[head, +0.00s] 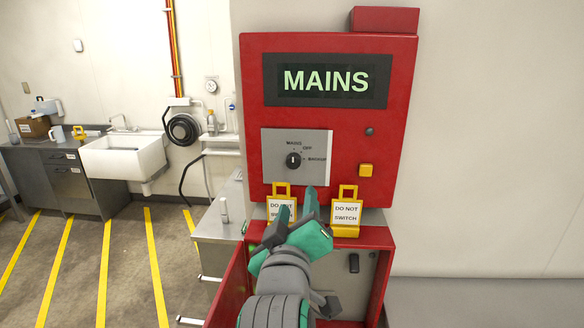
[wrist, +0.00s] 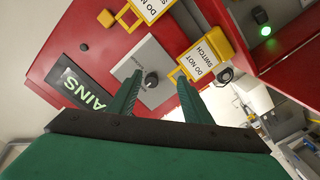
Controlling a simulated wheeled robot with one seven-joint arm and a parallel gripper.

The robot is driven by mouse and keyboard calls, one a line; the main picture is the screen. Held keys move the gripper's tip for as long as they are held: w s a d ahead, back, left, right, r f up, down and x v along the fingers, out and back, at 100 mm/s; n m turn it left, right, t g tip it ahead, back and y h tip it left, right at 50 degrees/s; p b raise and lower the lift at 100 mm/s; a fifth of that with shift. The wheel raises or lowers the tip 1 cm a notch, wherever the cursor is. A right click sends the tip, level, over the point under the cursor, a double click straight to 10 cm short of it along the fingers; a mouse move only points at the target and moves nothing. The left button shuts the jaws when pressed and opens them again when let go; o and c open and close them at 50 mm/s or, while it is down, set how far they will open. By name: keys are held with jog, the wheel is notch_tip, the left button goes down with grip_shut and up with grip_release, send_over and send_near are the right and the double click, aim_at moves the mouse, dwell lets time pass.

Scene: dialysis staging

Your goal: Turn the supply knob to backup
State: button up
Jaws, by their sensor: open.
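The supply knob (head: 293,160) is a small black knob on a grey plate (head: 315,178) in the red panel. The plate is marked MAINS, OFF and BACKUP; the knob's pointer looks turned up towards MAINS. The display (head: 326,81) above reads MAINS. My gripper (head: 298,200) is open and empty, below the knob in the head view and apart from it. In the wrist view the knob (wrist: 151,79) shows beyond my open fingers (wrist: 158,97), nearer the left finger.
Two yellow tags reading DO NOT SWITCH stand below the plate, the left one (head: 282,208) partly behind my gripper, the right one (head: 346,212) close beside it. A yellow button (head: 366,170) is right of the plate. A steel counter (head: 222,222) stands at left.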

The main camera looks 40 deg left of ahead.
jog(key=n, duration=0.1)
send_near(293, 163)
jog(key=x, duration=0.8)
jog(key=c, duration=1.1)
